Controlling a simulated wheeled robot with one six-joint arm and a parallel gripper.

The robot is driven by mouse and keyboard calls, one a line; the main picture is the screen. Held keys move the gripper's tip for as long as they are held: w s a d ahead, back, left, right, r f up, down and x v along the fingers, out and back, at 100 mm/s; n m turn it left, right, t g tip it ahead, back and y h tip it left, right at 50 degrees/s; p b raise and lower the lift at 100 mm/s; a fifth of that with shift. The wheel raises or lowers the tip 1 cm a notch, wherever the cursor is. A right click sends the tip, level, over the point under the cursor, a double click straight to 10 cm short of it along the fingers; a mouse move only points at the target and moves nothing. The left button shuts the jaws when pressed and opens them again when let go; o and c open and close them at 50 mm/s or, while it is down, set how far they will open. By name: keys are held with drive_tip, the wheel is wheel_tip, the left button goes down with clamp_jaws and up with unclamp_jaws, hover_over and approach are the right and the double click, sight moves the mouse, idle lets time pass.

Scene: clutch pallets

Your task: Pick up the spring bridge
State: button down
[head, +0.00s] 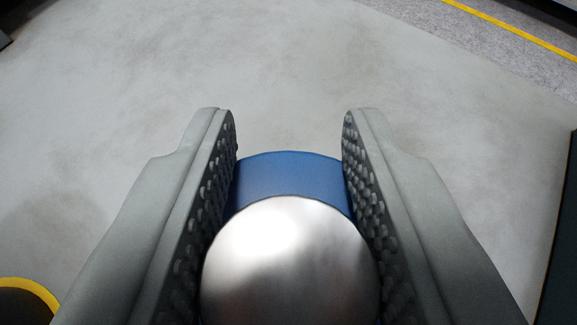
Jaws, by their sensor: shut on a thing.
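My gripper (290,125) fills the lower middle of the head view. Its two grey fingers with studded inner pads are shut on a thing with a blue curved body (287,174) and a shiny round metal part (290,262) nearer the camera. I take this to be the spring bridge, but its full shape is hidden by the fingers and the lower picture edge. Both pads press against its sides. It appears held above the floor.
A grey floor (290,60) lies open ahead. A yellow line (520,30) crosses the top right. A dark object with a yellow rim (32,290) is at the lower left. A dark edge (562,240) stands at the right.

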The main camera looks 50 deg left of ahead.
wheel_tip(320, 180, up, 27)
drive_tip(key=shift+a, duration=0.1)
idle(0.4)
